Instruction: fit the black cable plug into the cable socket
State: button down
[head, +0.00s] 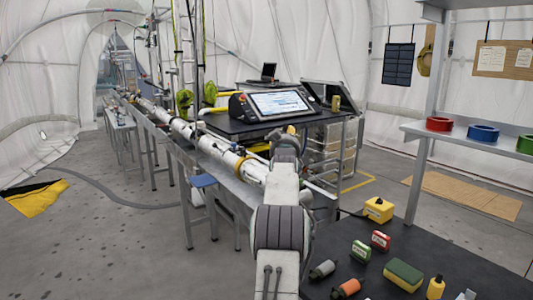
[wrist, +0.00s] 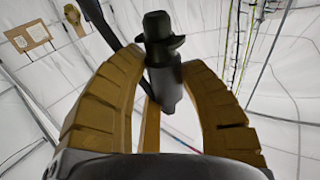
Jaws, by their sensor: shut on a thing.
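In the wrist view my gripper (wrist: 165,72) has its tan fingers closed around the black cable plug (wrist: 162,45). The plug's stepped, collared end sticks out past the fingertips. A dark band (wrist: 95,22) runs behind the left finger; I cannot tell whether it is the plug's cable. In the head view my arm reaches forward over the bench, and its own links hide most of the gripper and the plug. I cannot make out the cable socket in either view.
A long white tube (head: 182,128) on metal stands runs into the distance. A black table with a tilted screen (head: 280,104) stands beyond my arm. A dark bench at lower right carries a yellow box (head: 378,210), a sponge (head: 403,275), and grey (head: 322,269) and orange (head: 346,288) cylinders.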

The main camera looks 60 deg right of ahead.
jog(key=shift+s+d+r+g, duration=0.15)
jog(key=shift+s+d+r, duration=0.1)
jog(key=shift+s, duration=0.15)
jog(key=shift+s+d+r+g, duration=0.15)
jog(key=shift+s+r, duration=0.1)
jog(key=shift+s, duration=0.1)
jog(key=shift+f, duration=0.25)
jog(key=shift+f+b, duration=2.45)
jog(key=shift+f, duration=0.25)
jog(key=shift+f+b, duration=0.9)
jog(key=shift+f, duration=0.3)
jog(key=shift+r+p, duration=0.4)
jog(key=shift+r, duration=0.3)
jog(key=shift+f+b, duration=0.85)
jog(key=shift+f, duration=0.1)
dwell(0.4)
